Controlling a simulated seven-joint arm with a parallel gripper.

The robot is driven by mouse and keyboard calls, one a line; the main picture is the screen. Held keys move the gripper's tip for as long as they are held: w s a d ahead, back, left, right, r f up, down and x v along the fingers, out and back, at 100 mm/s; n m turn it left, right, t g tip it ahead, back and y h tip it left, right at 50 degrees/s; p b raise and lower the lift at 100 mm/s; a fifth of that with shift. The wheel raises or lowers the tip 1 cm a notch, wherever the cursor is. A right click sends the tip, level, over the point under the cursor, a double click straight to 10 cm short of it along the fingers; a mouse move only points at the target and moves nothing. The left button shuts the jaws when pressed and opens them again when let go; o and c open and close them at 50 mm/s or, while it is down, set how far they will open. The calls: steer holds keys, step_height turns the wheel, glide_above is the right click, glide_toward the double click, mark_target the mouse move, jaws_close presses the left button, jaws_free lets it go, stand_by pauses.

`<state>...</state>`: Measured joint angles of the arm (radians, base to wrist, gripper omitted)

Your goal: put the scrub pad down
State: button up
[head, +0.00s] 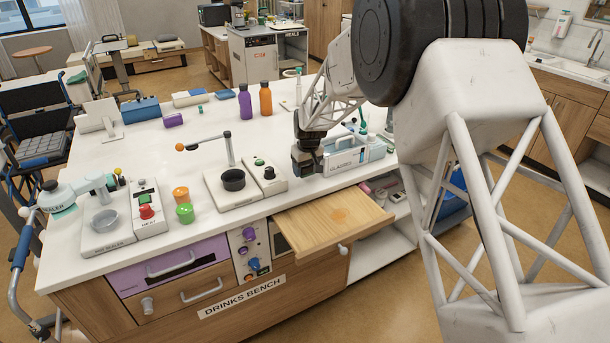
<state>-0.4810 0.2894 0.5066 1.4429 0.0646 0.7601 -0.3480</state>
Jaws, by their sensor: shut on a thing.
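My gripper (306,168) is the dark end of the arm, low over the front edge of the white bench top (180,150). It is shut, just left of the white carrier labelled GLASSES. The scrub pad in its jaws cannot be made out; the dark fingers and their small size in the picture hide it.
The GLASSES carrier (358,158) stands close on the right. A press-like device with a black round part (233,180) stands left. The bench's middle has free room.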

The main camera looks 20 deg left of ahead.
mark_target(305, 181)
steer(key=shift+w+a+f, duration=0.1)
steer(key=shift+w+a, duration=0.2)
steer(key=shift+w, duration=0.3)
steer(key=shift+f, duration=1.7)
steer(key=shift+f, duration=0.45)
